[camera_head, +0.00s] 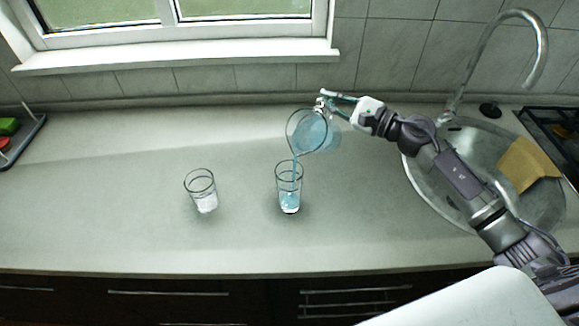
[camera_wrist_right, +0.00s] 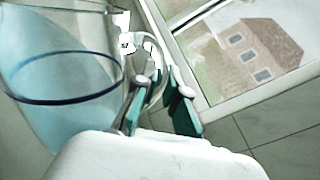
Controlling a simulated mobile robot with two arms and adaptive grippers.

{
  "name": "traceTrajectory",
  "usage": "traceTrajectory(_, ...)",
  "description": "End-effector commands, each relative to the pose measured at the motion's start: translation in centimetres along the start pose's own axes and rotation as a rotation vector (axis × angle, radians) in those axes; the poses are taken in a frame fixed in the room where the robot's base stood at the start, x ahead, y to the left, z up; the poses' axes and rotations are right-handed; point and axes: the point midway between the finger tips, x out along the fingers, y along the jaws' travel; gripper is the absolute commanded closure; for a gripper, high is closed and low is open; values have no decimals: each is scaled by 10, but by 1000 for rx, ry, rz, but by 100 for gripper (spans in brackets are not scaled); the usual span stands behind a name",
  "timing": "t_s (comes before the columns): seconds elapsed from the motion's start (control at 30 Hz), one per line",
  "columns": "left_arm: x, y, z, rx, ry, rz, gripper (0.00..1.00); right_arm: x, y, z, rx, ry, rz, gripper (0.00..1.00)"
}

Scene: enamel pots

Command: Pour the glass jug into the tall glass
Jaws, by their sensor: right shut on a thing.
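The glass jug (camera_head: 307,132), holding blue liquid, is tilted to the left above the tall glass. A thin blue stream runs from its lip into the tall glass (camera_head: 289,177). The tall glass stands upright on the counter with some blue liquid in its lower part. My right gripper (camera_head: 325,99) is shut on the jug's handle at the jug's upper right. In the right wrist view the jug (camera_wrist_right: 60,85) fills the left side, and the gripper's fingers (camera_wrist_right: 160,100) are around its handle. My left gripper is not in view.
A second glass (camera_head: 201,190) with clear or whitish contents stands to the left on the counter (camera_head: 100,220). A sink (camera_head: 425,185) with a faucet (camera_head: 540,50) and a yellow cloth (camera_head: 527,163) is at the right. A dark rack (camera_head: 28,135) stands at the far left.

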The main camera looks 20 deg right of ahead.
Motion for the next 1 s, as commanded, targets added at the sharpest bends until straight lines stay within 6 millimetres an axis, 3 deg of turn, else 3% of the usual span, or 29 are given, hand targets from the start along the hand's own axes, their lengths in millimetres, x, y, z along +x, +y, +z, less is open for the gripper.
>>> traceTrajectory(1.0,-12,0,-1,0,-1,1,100,0,-5,15,-81,-6,-5,100)
